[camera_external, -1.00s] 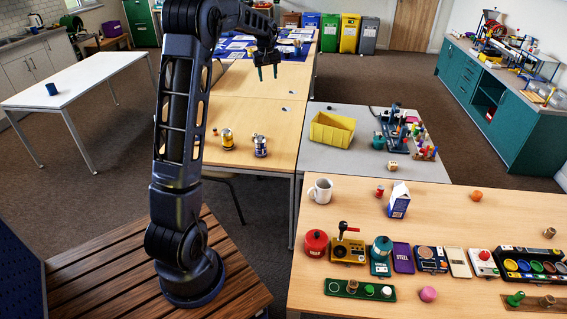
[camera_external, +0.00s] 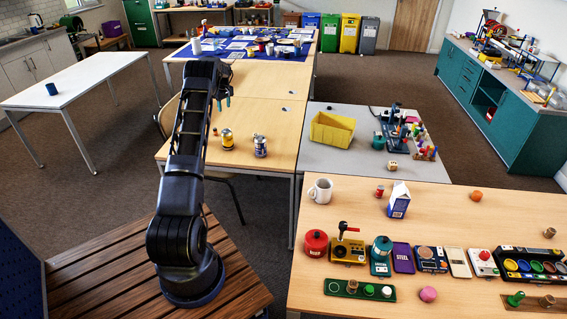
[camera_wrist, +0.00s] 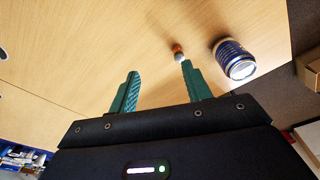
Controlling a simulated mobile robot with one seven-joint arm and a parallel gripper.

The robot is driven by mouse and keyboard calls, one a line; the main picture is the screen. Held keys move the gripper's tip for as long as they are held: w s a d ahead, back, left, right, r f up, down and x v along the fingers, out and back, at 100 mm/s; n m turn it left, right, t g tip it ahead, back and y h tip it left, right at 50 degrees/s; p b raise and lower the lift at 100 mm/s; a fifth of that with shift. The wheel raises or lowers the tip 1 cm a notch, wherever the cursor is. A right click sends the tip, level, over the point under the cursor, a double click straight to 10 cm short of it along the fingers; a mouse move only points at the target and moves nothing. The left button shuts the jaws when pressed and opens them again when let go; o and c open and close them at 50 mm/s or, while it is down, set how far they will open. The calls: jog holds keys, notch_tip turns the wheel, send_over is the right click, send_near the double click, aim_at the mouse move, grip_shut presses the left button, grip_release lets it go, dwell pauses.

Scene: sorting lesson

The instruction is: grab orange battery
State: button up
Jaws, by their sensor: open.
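A small orange and white cylinder that looks like the orange battery (camera_wrist: 178,52) is on the light wooden table in the wrist view, just beyond the tip of the right finger. In the external view it is a tiny item (camera_external: 215,131) left of the yellow can. My gripper (camera_wrist: 160,70) is open with nothing between its teal fingers. In the external view my gripper (camera_external: 224,103) hangs over the wooden table, behind the cans. Whether its fingers touch the battery cannot be told.
A blue and silver can (camera_wrist: 236,60) is close to the battery in the wrist view. The external view has a yellow can (camera_external: 227,139) and a silver-blue can (camera_external: 260,146) near the wooden table's front edge (camera_external: 275,170). The table behind them is mostly bare.

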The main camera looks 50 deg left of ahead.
jog(key=n, duration=0.1)
send_over(216, 135)
jog(key=w, duration=0.1)
notch_tip(216, 135, down, 7)
jog(key=f, duration=0.7)
jog(key=a+f, duration=0.1)
jog(key=f, duration=0.2)
jog(key=shift+s+a+f, duration=0.1)
jog(key=shift+s+f, duration=0.2)
jog(key=shift+f, duration=0.1)
jog(key=shift+c, duration=0.2)
grip_shut()
